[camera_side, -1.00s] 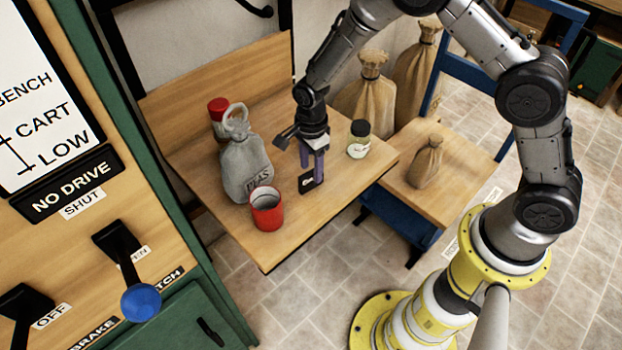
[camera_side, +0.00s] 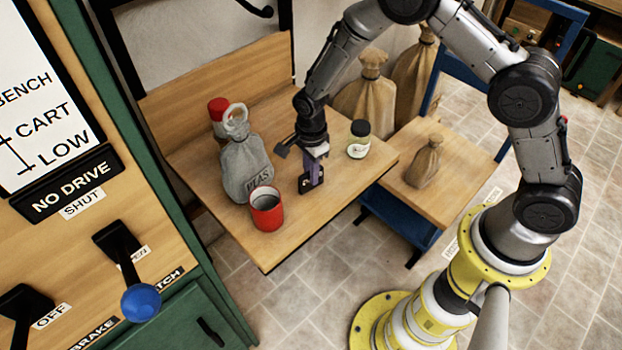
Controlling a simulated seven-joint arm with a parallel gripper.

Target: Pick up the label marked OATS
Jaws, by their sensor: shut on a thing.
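A small dark label (camera_side: 303,186) is at my gripper's fingertips, on or just above the wooden bench top. Its lettering is too small to read, so I cannot tell whether it says OATS. My gripper (camera_side: 311,178) points down with its purple fingers shut on this label, which they partly hide. A grey sack (camera_side: 243,165) with a tied loop top stands to the left of my gripper; its printed word looks like PEAS.
A red cup (camera_side: 266,212) stands just left of my gripper. A red-capped jar (camera_side: 218,110) is behind the grey sack. A dark-lidded jar (camera_side: 359,140) stands to the right. A small brown sack (camera_side: 426,162) sits on the blue cart's wooden top (camera_side: 460,190).

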